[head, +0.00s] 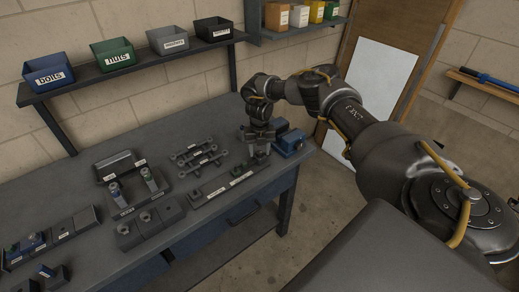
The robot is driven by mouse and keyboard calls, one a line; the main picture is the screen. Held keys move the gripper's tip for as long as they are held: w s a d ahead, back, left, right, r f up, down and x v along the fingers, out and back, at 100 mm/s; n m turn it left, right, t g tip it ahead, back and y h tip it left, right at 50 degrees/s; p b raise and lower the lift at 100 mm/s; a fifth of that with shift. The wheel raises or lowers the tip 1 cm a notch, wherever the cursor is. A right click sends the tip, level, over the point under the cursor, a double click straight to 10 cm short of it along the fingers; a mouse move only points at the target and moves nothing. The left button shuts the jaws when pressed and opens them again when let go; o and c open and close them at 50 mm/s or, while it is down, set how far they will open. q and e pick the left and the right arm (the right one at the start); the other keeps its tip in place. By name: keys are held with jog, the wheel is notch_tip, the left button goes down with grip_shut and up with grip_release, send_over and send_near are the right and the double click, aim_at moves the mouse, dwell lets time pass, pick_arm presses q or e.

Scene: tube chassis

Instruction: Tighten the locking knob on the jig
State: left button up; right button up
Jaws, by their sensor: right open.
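The jig (236,179) is a long dark rail with a white label strip, lying along the right front part of the grey workbench. A small upright part stands at its right end, directly under my right gripper (259,148). My right gripper points down there with its fingers open, close around or just above this part. The fingers hide most of it, so I cannot make out the locking knob clearly or tell whether they touch it. My left gripper is not in the head view.
A blue vise-like block (289,141) stands close to the right of my gripper. Metal linkage parts (198,154) lie to its left. Labelled fixtures (150,222) and a holder with two upright pieces (137,195) sit further left. Bins (48,72) line the shelf above.

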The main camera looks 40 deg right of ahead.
jog(key=c, duration=1)
jog(key=shift+m, duration=0.3)
jog(key=m, duration=0.4)
jog(key=shift+m+p, duration=0.3)
jog(key=m+p, duration=0.1)
jog(key=m, duration=0.3)
jog(key=shift+r, duration=0.1)
jog(key=m+p, duration=0.1)
jog(key=m, duration=0.4)
jog(key=m+p, duration=0.2)
jog(key=m, duration=0.2)
jog(key=shift+d+m, duration=0.1)
jog(key=shift+m, duration=0.2)
